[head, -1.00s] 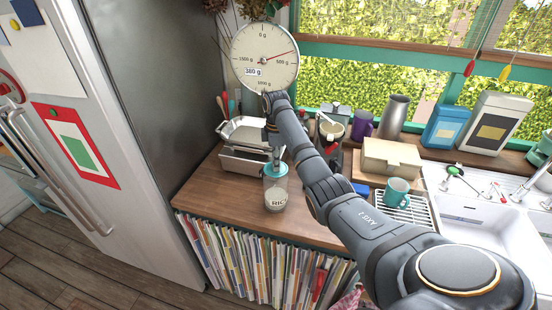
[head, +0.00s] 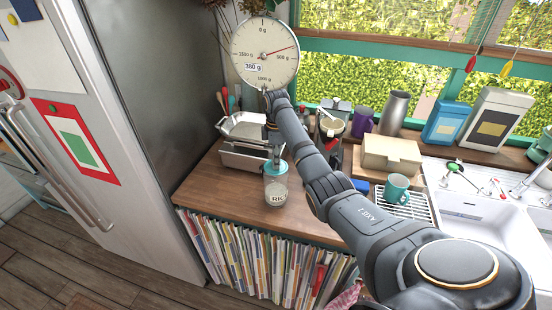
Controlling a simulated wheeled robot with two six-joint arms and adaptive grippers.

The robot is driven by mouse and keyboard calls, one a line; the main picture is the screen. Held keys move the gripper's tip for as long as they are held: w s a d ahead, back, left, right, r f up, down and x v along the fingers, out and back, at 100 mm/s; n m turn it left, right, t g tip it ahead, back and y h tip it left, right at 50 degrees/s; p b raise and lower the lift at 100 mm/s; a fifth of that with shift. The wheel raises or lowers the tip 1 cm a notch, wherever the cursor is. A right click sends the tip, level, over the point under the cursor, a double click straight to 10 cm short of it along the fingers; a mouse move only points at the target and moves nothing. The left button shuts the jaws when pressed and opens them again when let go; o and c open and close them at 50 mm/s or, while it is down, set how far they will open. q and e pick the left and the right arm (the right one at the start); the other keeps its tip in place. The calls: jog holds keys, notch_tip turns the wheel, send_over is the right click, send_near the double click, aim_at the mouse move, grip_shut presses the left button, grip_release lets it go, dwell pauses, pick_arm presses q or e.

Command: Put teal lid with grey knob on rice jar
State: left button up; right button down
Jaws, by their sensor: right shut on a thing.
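The rice jar (head: 276,192) stands upright on the wooden counter near its front edge. It is clear, with a "RICE" label partly readable and pale contents low inside. The teal lid (head: 275,168) is at the jar's mouth; at this size I cannot tell whether it is fully seated. My right gripper (head: 276,154) points down from above and is shut on the lid's knob, which the fingers mostly hide. My left gripper is not in view.
A cream box (head: 391,155), a teal mug (head: 396,188) on a rack and the sink (head: 478,205) are to the right. Books (head: 265,260) fill the shelf below. Bare counter (head: 225,190) lies left of the jar.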

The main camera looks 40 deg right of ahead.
jog(key=shift+f, duration=0.15)
jog(key=c, duration=1)
grip_release()
